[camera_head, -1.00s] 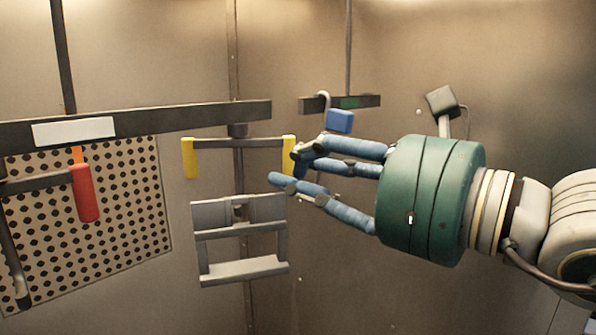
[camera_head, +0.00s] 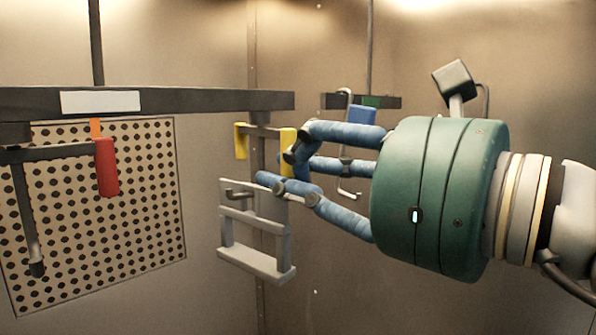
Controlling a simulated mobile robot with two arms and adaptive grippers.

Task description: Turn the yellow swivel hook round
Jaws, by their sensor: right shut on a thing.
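The yellow swivel hook hangs under the dark overhead rail at centre. It is a grey crossbar with a left yellow grip (camera_head: 241,141) and a right yellow grip (camera_head: 288,139). It stands at an angle, with the right grip nearer to me. My right gripper (camera_head: 284,168) comes in from the right and is shut on the right grip; its fingertips partly hide the grip's lower end. A grey bracket-like frame (camera_head: 255,228) hangs below the crossbar, also turned at an angle. My left gripper is not in view.
A red grip (camera_head: 107,167) on another grey crossbar hangs at the left, before a perforated panel (camera_head: 105,245). The dark rail (camera_head: 215,100) with a white label (camera_head: 100,102) runs above. A blue block (camera_head: 362,115) hangs behind my fingers. The space below the grey frame is clear.

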